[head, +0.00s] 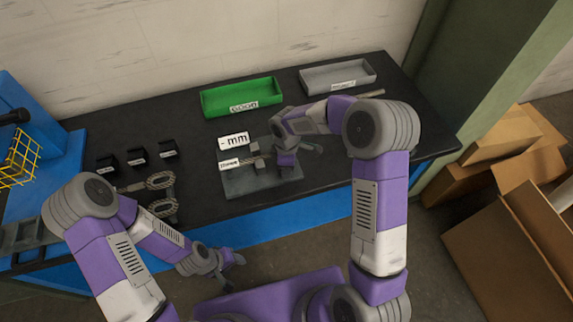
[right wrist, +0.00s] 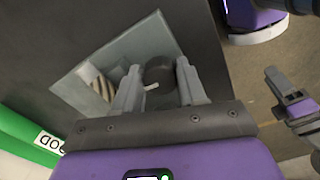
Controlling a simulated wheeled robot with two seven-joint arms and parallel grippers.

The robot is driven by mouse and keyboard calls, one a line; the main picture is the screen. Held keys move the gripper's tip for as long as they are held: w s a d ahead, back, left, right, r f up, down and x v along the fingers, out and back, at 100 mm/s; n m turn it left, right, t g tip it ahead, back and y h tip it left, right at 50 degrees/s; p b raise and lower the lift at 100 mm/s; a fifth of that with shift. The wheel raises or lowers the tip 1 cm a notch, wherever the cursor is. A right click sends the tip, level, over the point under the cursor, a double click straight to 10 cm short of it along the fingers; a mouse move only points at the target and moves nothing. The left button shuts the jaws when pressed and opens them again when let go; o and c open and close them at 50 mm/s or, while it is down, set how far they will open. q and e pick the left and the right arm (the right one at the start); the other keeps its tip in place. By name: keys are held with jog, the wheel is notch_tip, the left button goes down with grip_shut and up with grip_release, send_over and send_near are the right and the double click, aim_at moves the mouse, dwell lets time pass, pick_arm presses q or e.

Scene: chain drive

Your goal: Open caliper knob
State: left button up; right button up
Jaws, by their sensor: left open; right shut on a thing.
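The caliper knob (right wrist: 160,70) is a dark round knob with a small white mark, seen in the right wrist view on a grey plate (right wrist: 90,60). My right gripper (right wrist: 158,76) has one finger on each side of the knob and is shut on it. In the head view my right gripper (head: 291,155) is over the right part of the grey plate (head: 262,184) and hides the knob. Small grey blocks (head: 255,150) stand at the plate's back. My left gripper (head: 236,272) is open and empty, low in front of the table; it also shows in the right wrist view (right wrist: 288,104).
Signs "-mm" (head: 233,140) and a smaller one (head: 230,163) stand by the plate. A green tray (head: 242,96) and a grey tray (head: 338,77) are behind. Chain pieces (head: 160,181) and three black blocks (head: 137,157) lie left. Cardboard boxes (head: 515,240) are at right.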

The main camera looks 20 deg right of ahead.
jog(key=shift+n, duration=0.5)
jog(key=o, duration=1.1)
jog(key=shift+c, duration=0.2)
jog(key=shift+w+r, duration=0.1)
jog(key=shift+w+r+p, duration=0.1)
jog(key=shift+r+p, duration=0.55)
jog(key=shift+r, duration=0.05)
jog(key=r+p, duration=0.1)
jog(key=r, duration=0.1)
jog(key=r+p, duration=0.4)
jog(key=shift+s+r, duration=0.25)
jog(key=shift+s, duration=0.1)
jog(key=shift+f, duration=0.1)
